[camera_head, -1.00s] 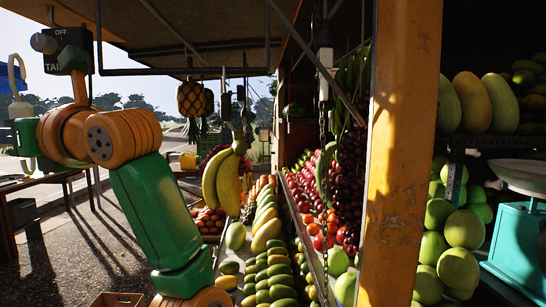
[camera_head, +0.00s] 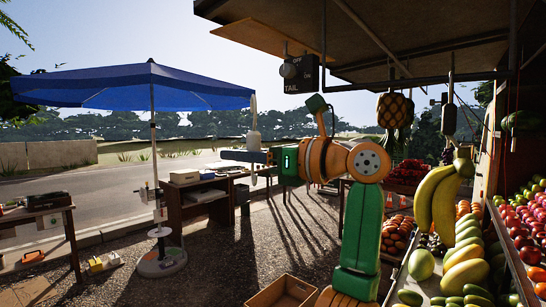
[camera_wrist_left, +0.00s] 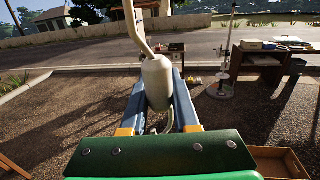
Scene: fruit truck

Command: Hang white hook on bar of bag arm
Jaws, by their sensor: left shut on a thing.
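The white hook (camera_head: 254,118) is held upright at the end of my left arm, against the road and sky. My left gripper (camera_head: 244,156) is shut on its lower body. In the left wrist view, the hook's thick white body (camera_wrist_left: 157,82) sits between the two blue fingers, and its curved upper part runs out of the top of the picture. A dark metal bar (camera_head: 420,81) runs under the stall roof, right of my gripper. I cannot tell whether it is the bag arm's bar. The hook appears apart from it. My right gripper is not in view.
A blue umbrella (camera_head: 140,85) stands at left over a pole with a round base (camera_head: 162,262). A wooden desk (camera_head: 195,205) is behind my gripper. A wooden crate (camera_head: 283,293) lies on the ground. Bananas (camera_head: 440,203), a hanging pineapple (camera_head: 393,110) and fruit bins are at right.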

